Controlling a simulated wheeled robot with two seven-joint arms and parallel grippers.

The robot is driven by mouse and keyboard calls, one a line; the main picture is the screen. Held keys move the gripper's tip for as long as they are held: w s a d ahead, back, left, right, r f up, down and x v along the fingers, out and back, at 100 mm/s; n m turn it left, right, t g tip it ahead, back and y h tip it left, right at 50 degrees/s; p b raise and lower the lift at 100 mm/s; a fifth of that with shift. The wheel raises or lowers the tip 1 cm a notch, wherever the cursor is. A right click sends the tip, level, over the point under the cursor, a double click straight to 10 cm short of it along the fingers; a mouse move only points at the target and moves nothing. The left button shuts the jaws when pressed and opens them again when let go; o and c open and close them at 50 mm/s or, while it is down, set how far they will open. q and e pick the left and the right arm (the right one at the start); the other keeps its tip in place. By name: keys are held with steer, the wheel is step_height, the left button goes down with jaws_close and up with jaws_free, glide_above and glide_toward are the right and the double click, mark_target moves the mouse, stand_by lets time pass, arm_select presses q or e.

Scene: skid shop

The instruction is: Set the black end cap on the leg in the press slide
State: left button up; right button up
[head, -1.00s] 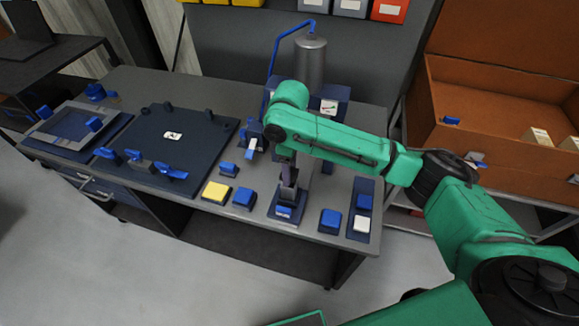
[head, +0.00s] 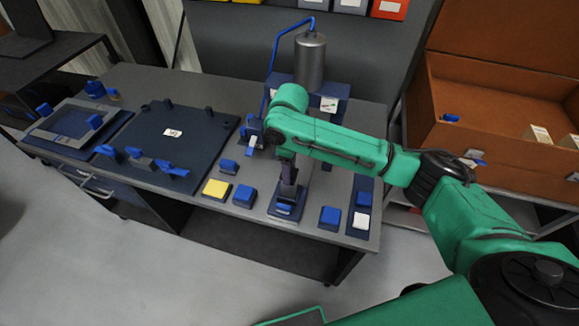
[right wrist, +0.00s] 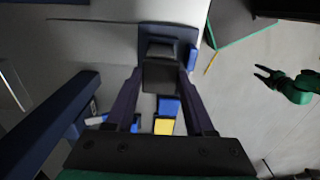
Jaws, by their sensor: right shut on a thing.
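My right gripper (head: 288,182) points down over the front of the bench, above the small blue press slide (head: 285,211). It also shows in the right wrist view (right wrist: 161,88), with its fingers shut on a dark block, which looks like the black end cap (right wrist: 161,77). Just beyond it is a dark, blocky piece (right wrist: 160,48) in the slide, perhaps the leg. I cannot tell whether cap and leg touch; the fingers and arm hide much in the head view. My left gripper (right wrist: 261,74) shows only in the right wrist view, open and empty, far from the slide.
The press with its grey cylinder (head: 310,62) stands behind my right arm. A yellow block (head: 216,189) and a blue block (head: 244,196) lie left of the slide. Another blue block (head: 330,219) and a dark tray (head: 349,233) lie right. An orange box (head: 460,140) is farther right.

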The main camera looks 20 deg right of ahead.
steer(key=shift+f, duration=0.15)
steer(key=o, duration=1.4)
steer(key=shift+o, duration=0.3)
steer(key=shift+o, duration=0.6)
step_height(320, 180, up, 7)
steer(key=p, duration=0.9)
